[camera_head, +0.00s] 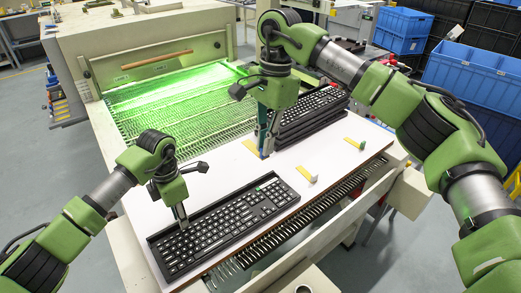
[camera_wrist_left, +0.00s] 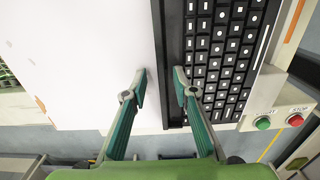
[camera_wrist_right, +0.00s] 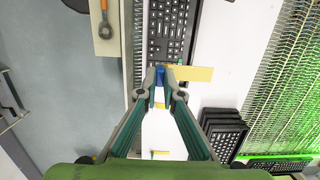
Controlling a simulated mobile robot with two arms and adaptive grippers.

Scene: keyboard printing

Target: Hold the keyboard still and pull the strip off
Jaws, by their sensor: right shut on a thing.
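The black keyboard (camera_head: 222,225) lies on the white tabletop near its front edge. My left gripper (camera_head: 180,218) is at the keyboard's back edge, towards its left end. In the left wrist view its fingers (camera_wrist_left: 161,92) are apart, one over the white top and one at the keyboard's (camera_wrist_left: 223,62) edge. My right gripper (camera_head: 264,150) is above the table behind the keyboard's right end. In the right wrist view its fingertips (camera_wrist_right: 160,85) are closed on a small blue piece (camera_wrist_right: 160,73), perhaps part of the strip. The strip's full shape is not clear.
A stack of black keyboards (camera_head: 312,112) stands behind my right gripper. A green-lit machine bed (camera_head: 170,105) is behind. Blue crates (camera_head: 400,28) stand at the back right.

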